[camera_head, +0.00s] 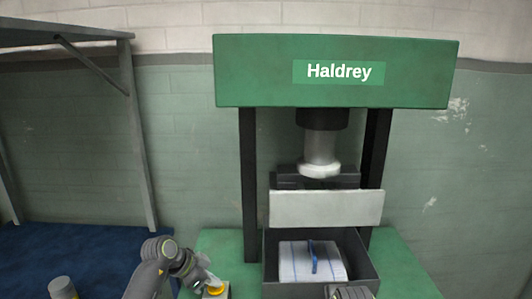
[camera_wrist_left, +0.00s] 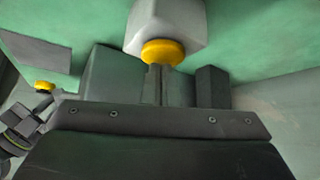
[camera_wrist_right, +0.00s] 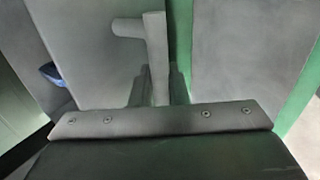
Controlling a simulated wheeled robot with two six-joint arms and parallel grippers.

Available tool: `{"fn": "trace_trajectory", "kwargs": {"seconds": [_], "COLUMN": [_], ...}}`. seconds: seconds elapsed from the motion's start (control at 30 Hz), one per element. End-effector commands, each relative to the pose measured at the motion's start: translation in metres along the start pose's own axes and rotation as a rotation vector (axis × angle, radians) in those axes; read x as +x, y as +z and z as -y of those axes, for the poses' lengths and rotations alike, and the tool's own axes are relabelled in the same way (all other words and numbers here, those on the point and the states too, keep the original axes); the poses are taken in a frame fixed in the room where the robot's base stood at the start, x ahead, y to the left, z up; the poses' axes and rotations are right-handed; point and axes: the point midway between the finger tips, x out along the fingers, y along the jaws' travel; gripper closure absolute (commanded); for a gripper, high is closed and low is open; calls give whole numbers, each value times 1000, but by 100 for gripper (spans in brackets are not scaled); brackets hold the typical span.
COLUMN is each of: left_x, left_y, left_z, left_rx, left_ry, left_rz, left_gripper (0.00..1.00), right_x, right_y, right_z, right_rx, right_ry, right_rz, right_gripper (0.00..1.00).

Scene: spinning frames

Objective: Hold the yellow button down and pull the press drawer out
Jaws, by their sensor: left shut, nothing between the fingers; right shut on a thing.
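The yellow button (camera_head: 214,291) sits on a pale box on the green press base, left of the drawer. In the left wrist view the button (camera_wrist_left: 163,52) is at the tips of my left gripper (camera_wrist_left: 158,72), which is shut and empty and seems to touch it; how far it is pressed I cannot tell. The grey press drawer (camera_head: 369,277) stands out from under the press, with its inside showing. My right gripper (camera_wrist_right: 158,88) is shut on the drawer's grey handle (camera_wrist_right: 155,45) at the drawer's front. In the head view the handle is hidden.
A white striped bundle (camera_head: 298,262) with a blue strip (camera_head: 313,257) lies in the drawer. A pale guard plate (camera_head: 325,208) and the press ram (camera_head: 320,150) are above it. A shelf frame (camera_head: 135,120) and dark blue surface (camera_head: 90,250) stand at left.

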Motion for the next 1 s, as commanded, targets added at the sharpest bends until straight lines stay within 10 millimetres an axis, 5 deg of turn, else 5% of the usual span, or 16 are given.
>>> {"fn": "trace_trajectory", "kwargs": {"seconds": [1.0], "left_x": [1], "left_y": [2], "left_z": [0], "left_rx": [-2], "left_ry": [1], "left_rz": [3], "left_gripper": [100], "right_x": [-13], "right_y": [-1], "right_z": [33], "right_rx": [1], "right_ry": [-21], "right_rz": [-3], "right_gripper": [100]}}
